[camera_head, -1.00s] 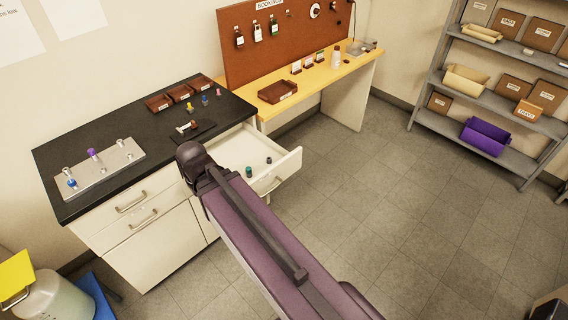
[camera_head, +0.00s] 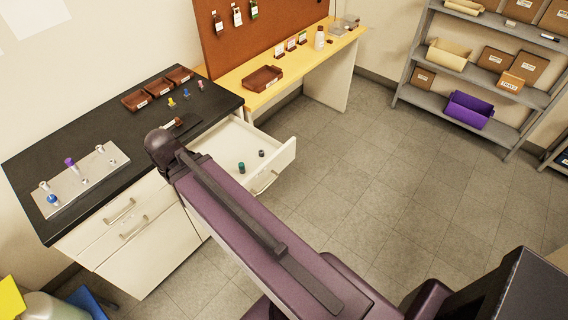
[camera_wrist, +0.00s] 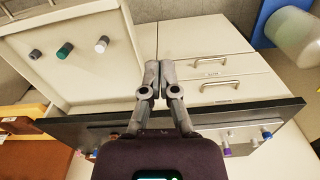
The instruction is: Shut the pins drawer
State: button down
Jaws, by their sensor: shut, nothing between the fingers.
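The open drawer (camera_head: 281,153) is pulled out from the right part of the black-topped cabinet (camera_head: 147,228). A teal-capped pin and a dark one show inside it. In the wrist view the open drawer (camera_wrist: 108,76) is at upper left with a dark, a teal (camera_wrist: 65,50) and a light pin in it. I cannot read a label on its front. My gripper (camera_wrist: 153,66) is shut and empty, over the counter's front edge, beside the drawer's side wall. In the head view my arm hides the gripper and part of the drawer.
The black counter (camera_head: 90,130) carries a metal plate (camera_head: 82,180) with several pins at left and brown trays (camera_head: 155,90) at the back. A wooden bench (camera_head: 295,67) with a pegboard stands behind. The closed drawers' handles (camera_head: 120,212) stick out. Grey floor (camera_head: 370,160) at right is clear.

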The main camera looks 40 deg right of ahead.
jog(key=shift+a, duration=0.15)
jog(key=d+f+m+t+b, duration=0.1)
jog(key=d+f+m+b, duration=0.25)
jog(key=d+m, duration=0.65)
jog(key=d+f+m+b, duration=0.35)
jog(key=d+m, duration=0.45)
jog(key=d, duration=0.4)
jog(key=s+d+f+m+t+b, duration=0.1)
jog(key=s+d+f+m+b, duration=0.1)
jog(key=d+m, duration=0.6)
jog(key=s+d+f+m+b, duration=0.3)
jog(key=s+d+m, duration=0.3)
jog(key=d+m, duration=0.3)
jog(key=d+b, duration=0.1)
jog(key=d, duration=0.1)
jog(key=shift+d+f+t, duration=0.2)
jog(key=shift+d+t, duration=0.2)
jog(key=shift+s+f, duration=0.1)
jog(key=shift+f, duration=0.05)
